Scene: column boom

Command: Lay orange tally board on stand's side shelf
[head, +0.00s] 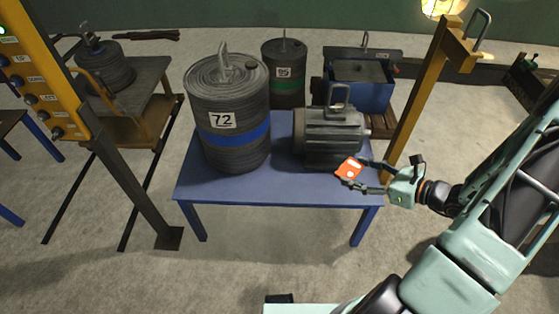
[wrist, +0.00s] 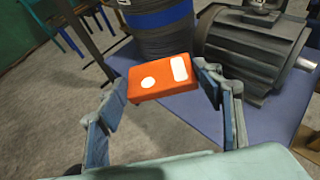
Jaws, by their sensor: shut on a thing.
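The orange tally board (head: 349,167) is a small flat block with white marks on its face. My gripper (head: 353,171) is shut on it, one finger at each side. In the wrist view the board (wrist: 160,92) sits between the fingertips, slightly tilted. In the head view it shows in front of the grey motor, over the front right part of the blue table; its height above the top is hard to judge. A yellow stand (head: 45,75) with a labelled panel and a dark post is at the far left. I cannot make out a side shelf on it.
The blue table (head: 290,190) carries a large drum marked 72 (head: 228,110) and a grey motor (head: 330,140). A drum marked 85 (head: 285,75) and a blue machine (head: 360,90) stand behind. A yellow post (head: 425,90) rises at the right. A wooden trolley (head: 135,90) is at the left.

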